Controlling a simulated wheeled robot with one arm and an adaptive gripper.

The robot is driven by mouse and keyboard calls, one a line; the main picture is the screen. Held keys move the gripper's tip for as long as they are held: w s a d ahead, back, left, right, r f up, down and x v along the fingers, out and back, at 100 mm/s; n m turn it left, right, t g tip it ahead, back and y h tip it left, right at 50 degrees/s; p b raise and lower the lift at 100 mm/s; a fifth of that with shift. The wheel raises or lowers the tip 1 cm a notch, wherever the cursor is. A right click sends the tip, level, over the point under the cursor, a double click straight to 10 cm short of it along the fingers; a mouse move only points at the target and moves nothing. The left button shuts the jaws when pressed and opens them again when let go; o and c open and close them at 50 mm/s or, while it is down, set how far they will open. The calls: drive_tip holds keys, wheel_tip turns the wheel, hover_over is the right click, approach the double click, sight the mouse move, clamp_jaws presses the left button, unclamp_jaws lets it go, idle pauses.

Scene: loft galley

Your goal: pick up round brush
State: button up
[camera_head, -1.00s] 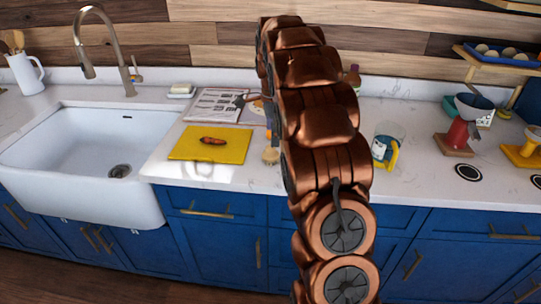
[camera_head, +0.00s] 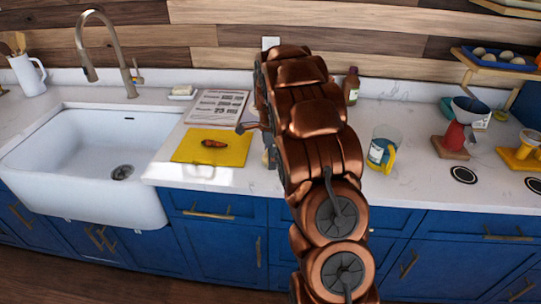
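A small tan, rounded object, probably the round brush (camera_head: 266,158), is on the white counter just right of the yellow mat (camera_head: 236,157). Most of it is hidden behind my copper arm. My gripper (camera_head: 246,127) shows only as a dark finger-like part sticking out left of the arm, above the counter and near the tan object. The rest of the gripper is hidden, so I cannot see its fingers' opening or any contact.
A brown sausage-like item (camera_head: 214,143) lies on the mat. A printed sheet (camera_head: 217,106) is behind it. The sink (camera_head: 80,150) is at left.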

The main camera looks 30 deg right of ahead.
drive_tip(key=shift+f, duration=0.15)
drive_tip(key=shift+c, duration=0.3)
drive_tip(key=c, duration=1.2)
drive_tip(key=shift+o, duration=0.2)
drive_tip(key=shift+r+b, duration=1.05)
drive_tip(key=shift+r, duration=0.6)
drive_tip(key=shift+s+r, duration=0.15)
drive_tip(key=s+a+b, duration=0.2)
drive_tip(key=s, duration=0.5)
drive_tip(key=s+a+r+b, duration=0.1)
drive_tip(key=s+a+b, duration=0.1)
drive_tip(key=s, duration=0.6)
drive_tip(key=shift+a+r+b, duration=0.25)
drive_tip(key=shift+a+b, duration=0.05)
drive_tip(key=shift+a, duration=0.05)
